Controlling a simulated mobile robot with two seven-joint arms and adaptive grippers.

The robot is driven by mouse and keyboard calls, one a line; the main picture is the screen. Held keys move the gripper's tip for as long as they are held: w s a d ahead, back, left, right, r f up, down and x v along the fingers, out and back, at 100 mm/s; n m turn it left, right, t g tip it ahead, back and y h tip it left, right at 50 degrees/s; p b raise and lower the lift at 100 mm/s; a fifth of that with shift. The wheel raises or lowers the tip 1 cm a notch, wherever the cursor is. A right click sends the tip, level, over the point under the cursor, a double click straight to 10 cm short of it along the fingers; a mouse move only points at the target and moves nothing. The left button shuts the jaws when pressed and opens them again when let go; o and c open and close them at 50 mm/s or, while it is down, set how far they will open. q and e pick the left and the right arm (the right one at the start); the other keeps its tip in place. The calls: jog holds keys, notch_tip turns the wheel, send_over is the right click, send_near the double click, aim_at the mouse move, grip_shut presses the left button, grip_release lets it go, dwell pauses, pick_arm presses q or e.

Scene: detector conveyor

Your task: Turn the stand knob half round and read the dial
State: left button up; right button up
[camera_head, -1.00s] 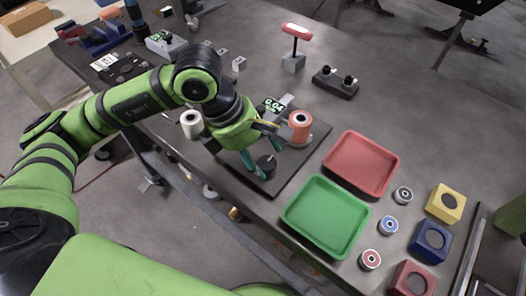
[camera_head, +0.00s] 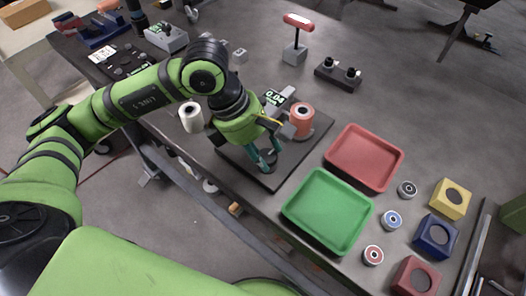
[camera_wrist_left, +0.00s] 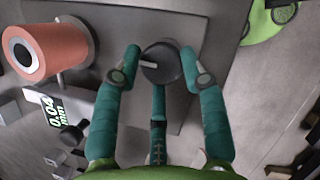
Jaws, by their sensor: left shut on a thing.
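The stand knob (camera_wrist_left: 160,64) is a dark round knob with a pale pointer, pointing left in the left wrist view. My left gripper (camera_wrist_left: 160,58) is shut on it, with a teal finger on either side. In the head view my left gripper (camera_head: 263,166) reaches down to the stand plate (camera_head: 303,158) and largely hides the knob. The dial (camera_head: 275,97) is a small green-lit display; in the left wrist view the dial (camera_wrist_left: 52,114) reads 0.04 mm. An orange-red roll (camera_head: 302,118) sits on the stand beside the gripper. My right gripper is not in view.
A red tray (camera_head: 399,160) and a green tray (camera_head: 288,208) lie right of the stand. Several small rollers and coloured blocks (camera_head: 451,199) stand farther right. A white roll (camera_head: 191,117) stands left of the stand. A red-topped post (camera_head: 294,52) stands behind.

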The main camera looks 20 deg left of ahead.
pick_arm(q)
jog(key=shift+s, duration=0.1)
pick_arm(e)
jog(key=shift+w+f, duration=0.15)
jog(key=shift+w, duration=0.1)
pick_arm(q)
jog(key=o, duration=1.1)
jog(key=shift+r, duration=0.1)
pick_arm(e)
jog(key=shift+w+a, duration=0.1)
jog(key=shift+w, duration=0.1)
pick_arm(q)
jog(key=v, duration=1.2)
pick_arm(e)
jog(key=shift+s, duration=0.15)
